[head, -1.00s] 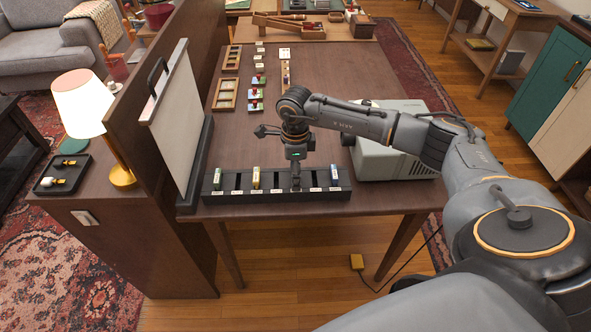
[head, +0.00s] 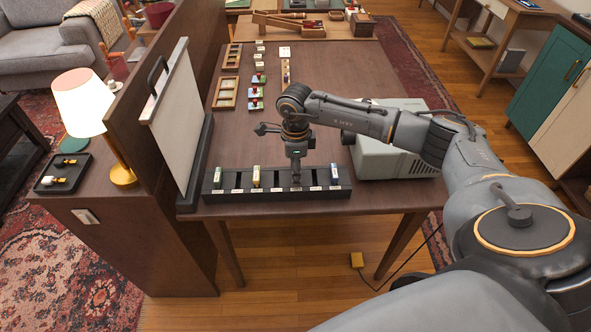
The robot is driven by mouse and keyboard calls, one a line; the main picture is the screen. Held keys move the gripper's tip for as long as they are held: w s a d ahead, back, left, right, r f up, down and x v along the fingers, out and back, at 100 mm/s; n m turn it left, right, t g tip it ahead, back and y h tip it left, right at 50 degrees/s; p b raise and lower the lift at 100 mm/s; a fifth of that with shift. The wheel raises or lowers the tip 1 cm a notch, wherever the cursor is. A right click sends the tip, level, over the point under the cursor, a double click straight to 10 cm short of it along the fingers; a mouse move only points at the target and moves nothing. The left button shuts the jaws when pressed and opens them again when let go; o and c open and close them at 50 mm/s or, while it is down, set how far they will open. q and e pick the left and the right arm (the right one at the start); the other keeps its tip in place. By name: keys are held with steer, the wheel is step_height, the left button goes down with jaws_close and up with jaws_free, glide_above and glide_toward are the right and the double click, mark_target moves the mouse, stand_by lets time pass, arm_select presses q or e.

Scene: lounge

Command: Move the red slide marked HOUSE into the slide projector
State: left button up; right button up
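My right gripper (head: 296,182) points straight down at a slot of the black slide rack (head: 240,201) on the table's near edge. Its fingers are small and dark here, and I cannot tell whether they are open or shut, or whether they hold anything. I cannot make out a red slide marked HOUSE; the gripper may hide it. A greenish-white slide (head: 217,178), a yellow slide (head: 256,177) and a blue-white slide (head: 334,175) stand upright in the rack. The grey slide projector (head: 392,158) stands right of the gripper, partly behind my arm. My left gripper is out of view.
A white screen (head: 180,115) stands at the table's left edge beside a wooden partition (head: 128,88). Wooden trays (head: 226,93) and small coloured pieces (head: 256,92) lie farther back. The table's middle (head: 235,135) is clear.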

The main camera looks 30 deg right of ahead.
steer(key=shift+r+p, duration=1.8)
steer(key=shift+r, duration=1.3)
